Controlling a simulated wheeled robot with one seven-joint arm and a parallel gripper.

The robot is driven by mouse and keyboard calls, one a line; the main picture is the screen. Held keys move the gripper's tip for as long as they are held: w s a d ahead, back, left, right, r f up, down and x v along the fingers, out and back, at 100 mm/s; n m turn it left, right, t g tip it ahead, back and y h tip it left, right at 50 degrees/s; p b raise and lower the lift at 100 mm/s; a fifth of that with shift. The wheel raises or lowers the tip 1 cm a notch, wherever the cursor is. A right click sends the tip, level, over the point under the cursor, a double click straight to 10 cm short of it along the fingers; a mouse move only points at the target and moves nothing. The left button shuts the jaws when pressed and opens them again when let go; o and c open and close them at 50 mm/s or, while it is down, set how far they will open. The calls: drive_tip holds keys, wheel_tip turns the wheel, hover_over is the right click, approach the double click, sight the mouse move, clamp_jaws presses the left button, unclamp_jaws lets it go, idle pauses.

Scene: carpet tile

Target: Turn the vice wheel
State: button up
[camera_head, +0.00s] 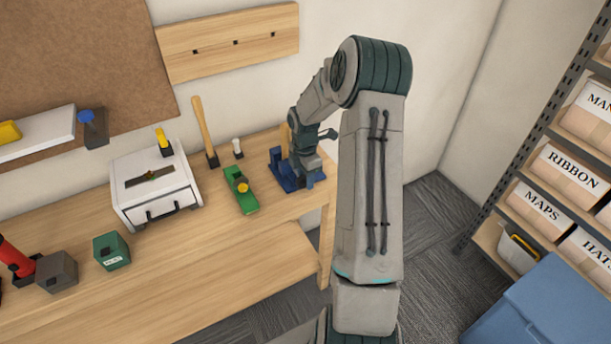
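A blue vice (281,174) stands at the right end of the wooden workbench. My gripper (309,178) is over the right part of the vice, at the end of my arm, which reaches in from the right. The vice wheel cannot be made out; my gripper and wrist cover that part of the vice. The fingers are too small and too hidden to tell whether they are open or shut, or whether they touch anything.
The workbench (232,281) has free room along its front. Left of the vice are a green tool (241,190), a hammer (204,131), a white drawer box (156,186) and a green block (111,251). A shelf with labelled boxes (572,172) and a blue container (545,309) stand at right.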

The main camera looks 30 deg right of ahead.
clamp_jaws()
drive_tip(key=shift+a+h+b, duration=0.1)
drive_tip(key=shift+h+b, duration=0.2)
drive_tip(key=shift+b, duration=0.25)
drive_tip(key=h+b, duration=0.1)
drive_tip(key=b, duration=0.1)
drive_tip(key=h+b, duration=0.1)
drive_tip(key=b, duration=0.1)
drive_tip(key=shift+a+f, duration=0.2)
drive_tip(key=shift+a, duration=0.1)
drive_tip(key=h+b, duration=0.2)
drive_tip(key=b, duration=0.1)
drive_tip(key=h+b, duration=0.3)
drive_tip(key=shift+a+b, duration=0.35)
drive_tip(key=shift+a, duration=0.05)
drive_tip(key=h+b, duration=0.3)
drive_tip(key=shift+a+h, duration=0.25)
drive_tip(key=shift+h, duration=0.05)
drive_tip(key=shift+a+f+h+b, duration=0.15)
drive_tip(key=shift+h+b, duration=0.6)
drive_tip(key=shift+h, duration=0.4)
drive_tip(key=shift+a+r+h+b, duration=0.1)
drive_tip(key=shift+h+b, duration=0.6)
drive_tip(key=shift+h, duration=0.45)
